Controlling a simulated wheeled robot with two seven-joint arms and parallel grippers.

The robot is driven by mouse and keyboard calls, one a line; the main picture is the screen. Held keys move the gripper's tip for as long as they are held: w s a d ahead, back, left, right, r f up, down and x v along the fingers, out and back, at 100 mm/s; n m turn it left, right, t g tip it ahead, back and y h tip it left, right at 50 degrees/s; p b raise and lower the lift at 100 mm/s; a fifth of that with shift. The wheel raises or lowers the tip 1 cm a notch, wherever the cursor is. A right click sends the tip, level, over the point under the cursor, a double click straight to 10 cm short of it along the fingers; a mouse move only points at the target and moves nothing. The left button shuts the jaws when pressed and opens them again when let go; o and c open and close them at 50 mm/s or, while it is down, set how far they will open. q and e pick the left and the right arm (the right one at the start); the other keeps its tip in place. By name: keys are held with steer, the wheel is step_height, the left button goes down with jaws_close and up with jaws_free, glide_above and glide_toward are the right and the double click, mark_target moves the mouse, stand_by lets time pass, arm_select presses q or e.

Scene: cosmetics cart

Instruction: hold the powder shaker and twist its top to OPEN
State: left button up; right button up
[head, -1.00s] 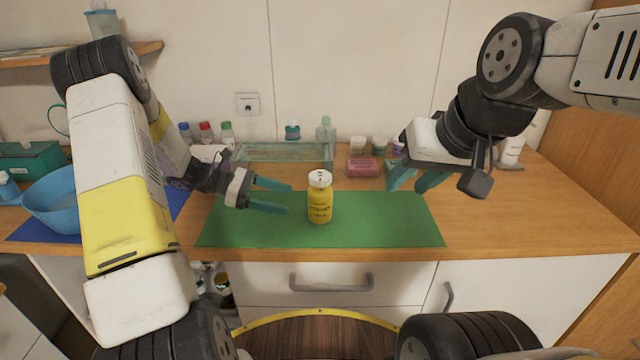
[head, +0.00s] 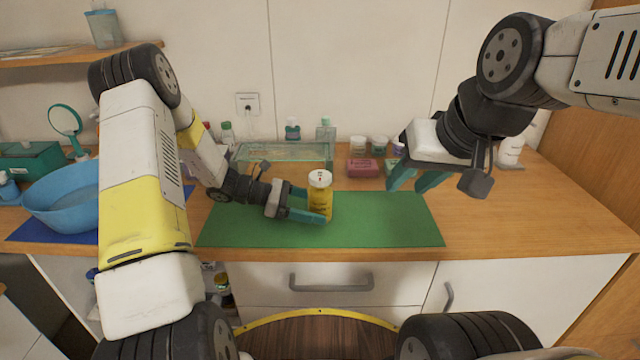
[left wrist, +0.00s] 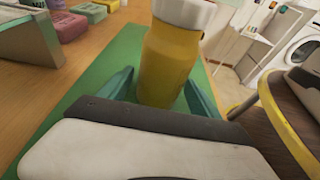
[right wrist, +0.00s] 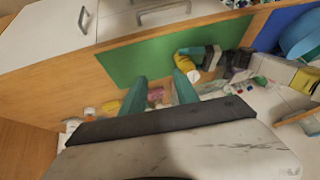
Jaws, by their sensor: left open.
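The powder shaker (head: 320,203) is a yellow bottle with a white top, upright on the green mat. Its white top (head: 320,178) is on it and clear of my fingers. My left gripper (head: 313,207) is open, with its teal fingers low on either side of the yellow body. In the left wrist view the shaker (left wrist: 167,60) stands between the two fingers; I cannot tell whether either finger touches it. My right gripper (head: 417,182) is open and empty, above the counter to the right of the shaker. It also shows in the right wrist view (right wrist: 159,85), fingers apart.
The green mat (head: 390,225) is clear right of the shaker. Behind it are a glass tray (head: 285,152), a pink box (head: 363,168) and several small jars and bottles. A blue bowl (head: 65,195) and a round mirror (head: 66,122) stand at the left.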

arm_select(q)
steer(key=shift+d, duration=0.1)
steer(key=c, duration=0.8)
steer(key=shift+c, duration=0.2)
arm_select(e)
steer(key=o, duration=0.6)
steer(key=shift+a+f, duration=0.1)
steer(key=shift+f, duration=0.1)
steer(key=shift+o, duration=0.9)
steer(key=a+f+m+g+y, duration=0.4)
steer(key=a+f+g, duration=0.1)
steer(key=a+f, duration=0.1)
steer(key=shift+s+a+f, duration=0.15)
steer(key=shift+s+a, duration=0.15)
steer(key=shift+a, duration=0.1)
steer(key=m+t+y, duration=0.9)
steer(key=m, duration=1.2)
glide_toward(311, 173)
steer(key=x, duration=1.1)
steer(key=shift+w+f, duration=0.2)
steer(key=shift+w, duration=0.05)
